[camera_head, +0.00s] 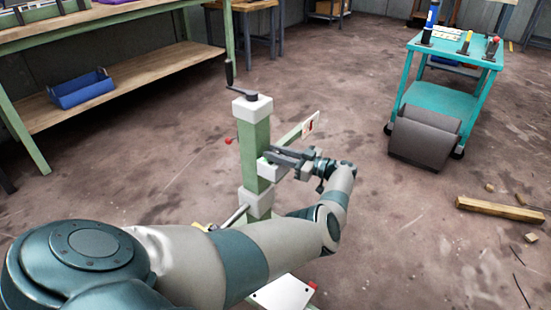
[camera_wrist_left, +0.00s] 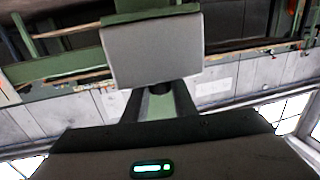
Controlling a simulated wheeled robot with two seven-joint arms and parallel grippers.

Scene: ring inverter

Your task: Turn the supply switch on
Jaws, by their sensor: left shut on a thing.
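A green post (camera_head: 254,145) stands upright in front of me, with white blocks on it and a black crank handle (camera_head: 229,73) at its top. My left gripper (camera_head: 277,157) is at the right side of the post, at a white side block (camera_head: 266,169), and is shut on a part there. In the left wrist view, the fingers (camera_wrist_left: 163,88) reach up to a light grey block (camera_wrist_left: 150,50), and their tips are partly hidden. I cannot tell which part is the supply switch. The right gripper is out of view.
A small plate with a red mark (camera_head: 311,125) sits on a green arm just beyond my left gripper. A red knob (camera_head: 229,141) sticks out left of the post. A teal cart (camera_head: 440,98) stands at back right, and a wooden beam (camera_head: 500,209) lies at right.

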